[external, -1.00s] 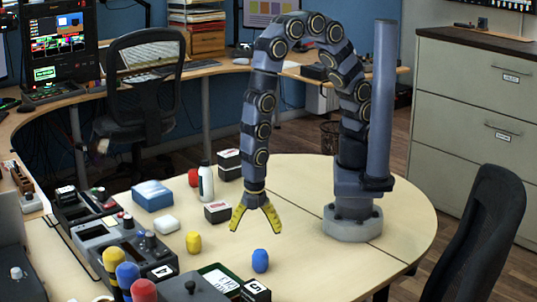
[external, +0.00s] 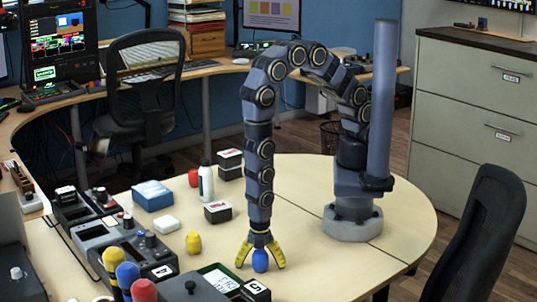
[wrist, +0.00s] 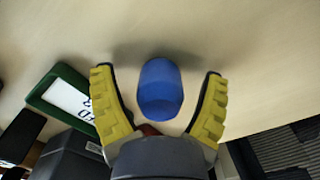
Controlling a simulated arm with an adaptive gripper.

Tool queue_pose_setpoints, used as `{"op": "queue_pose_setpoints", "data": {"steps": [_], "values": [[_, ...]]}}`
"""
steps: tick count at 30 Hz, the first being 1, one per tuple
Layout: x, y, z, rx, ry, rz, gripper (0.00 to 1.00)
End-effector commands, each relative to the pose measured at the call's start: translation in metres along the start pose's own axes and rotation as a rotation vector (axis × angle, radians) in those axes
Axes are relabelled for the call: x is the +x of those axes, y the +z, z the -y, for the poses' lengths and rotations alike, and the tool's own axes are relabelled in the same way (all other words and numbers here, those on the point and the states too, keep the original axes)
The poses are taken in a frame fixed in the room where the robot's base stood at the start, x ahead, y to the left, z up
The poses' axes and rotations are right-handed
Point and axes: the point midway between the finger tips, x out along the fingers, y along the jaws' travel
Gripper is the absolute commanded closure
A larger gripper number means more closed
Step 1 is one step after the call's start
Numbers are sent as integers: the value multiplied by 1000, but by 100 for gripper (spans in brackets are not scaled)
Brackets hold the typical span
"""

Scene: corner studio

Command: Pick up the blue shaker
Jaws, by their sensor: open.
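The blue shaker (external: 260,261) stands on the pale round table, between the yellow fingers of my gripper (external: 260,262). In the wrist view the blue shaker (wrist: 160,88) shows between the two spread fingers of my gripper (wrist: 157,98), with a gap on each side. My gripper points down and is open. I cannot tell whether the shaker touches the palm.
A green-framed device (external: 218,278) and a black-and-white box (external: 255,291) lie near the gripper's front left. A yellow shaker (external: 193,242), a white bottle (external: 206,182) and a red shaker (external: 193,177) stand further left. The table (external: 330,275) is clear to the right.

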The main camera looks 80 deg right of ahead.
Motion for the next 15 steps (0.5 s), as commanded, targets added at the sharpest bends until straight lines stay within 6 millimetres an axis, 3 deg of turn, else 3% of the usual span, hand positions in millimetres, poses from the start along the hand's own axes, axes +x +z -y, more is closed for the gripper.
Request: {"op": "queue_pose_setpoints", "data": {"steps": [5,8,10,11,15], "values": [[0,0,0,0,0,0,25],[0,0,0,0,0,0,59],[0,0,0,0,0,0,89],[0,0,0,0,0,0,93],[0,0,0,0,0,1,93]]}}
